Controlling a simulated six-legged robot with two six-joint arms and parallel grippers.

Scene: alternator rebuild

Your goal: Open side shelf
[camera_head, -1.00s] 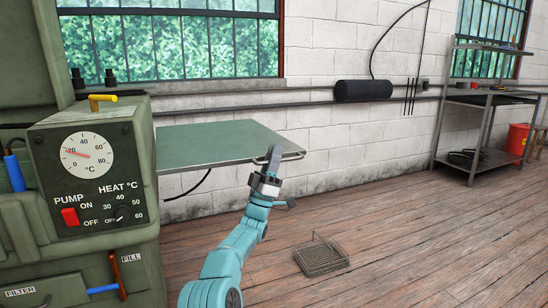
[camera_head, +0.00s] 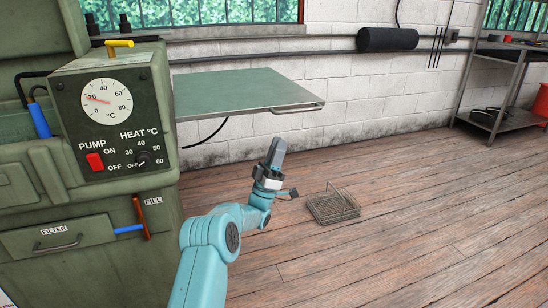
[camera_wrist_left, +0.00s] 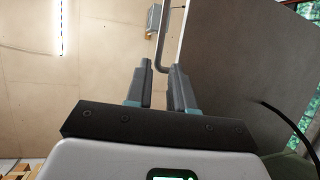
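The side shelf (camera_head: 235,90) is a flat green panel standing out level from the right side of the green machine. My left gripper (camera_head: 277,145) points up, below and apart from that edge in the head view. In the left wrist view, the two fingers of my left gripper (camera_wrist_left: 163,68) are parted with nothing between them. The handle (camera_wrist_left: 160,48) shows beyond the fingertips, and the shelf's grey-looking underside (camera_wrist_left: 240,65) fills the right. My right gripper is in neither view.
The green machine (camera_head: 120,120) with dial, knob and red switch stands at the left. A wire basket (camera_head: 333,207) lies on the wooden floor, right of my left arm. A metal rack (camera_head: 500,95) stands far right. The floor between is clear.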

